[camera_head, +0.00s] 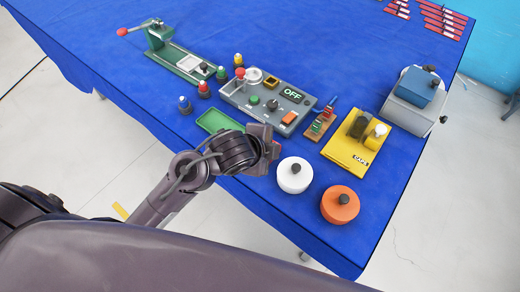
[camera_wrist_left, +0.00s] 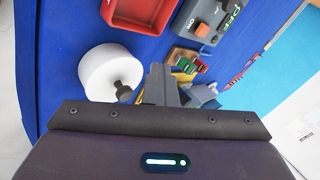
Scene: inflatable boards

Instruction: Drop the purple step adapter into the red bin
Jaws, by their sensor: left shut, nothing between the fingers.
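The red bin (camera_wrist_left: 146,24) shows at the top of the left wrist view, cut off by the frame edge. The part of it I see is empty. In the head view a red edge (camera_head: 277,151) shows beside my left gripper (camera_head: 266,147), which hides most of it. I cannot make out a purple step adapter in either view. My left gripper is shut and empty over the near edge of the blue table. Its fingers (camera_wrist_left: 166,86) point past the white round pot in the left wrist view. My right gripper is not in view.
A white pot (camera_head: 294,176) and an orange pot (camera_head: 340,205) stand near the front edge. Behind are a grey OFF panel (camera_head: 262,113), a yellow caps board (camera_head: 345,150), a green tray (camera_head: 217,119) and a green clamp device (camera_head: 165,50).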

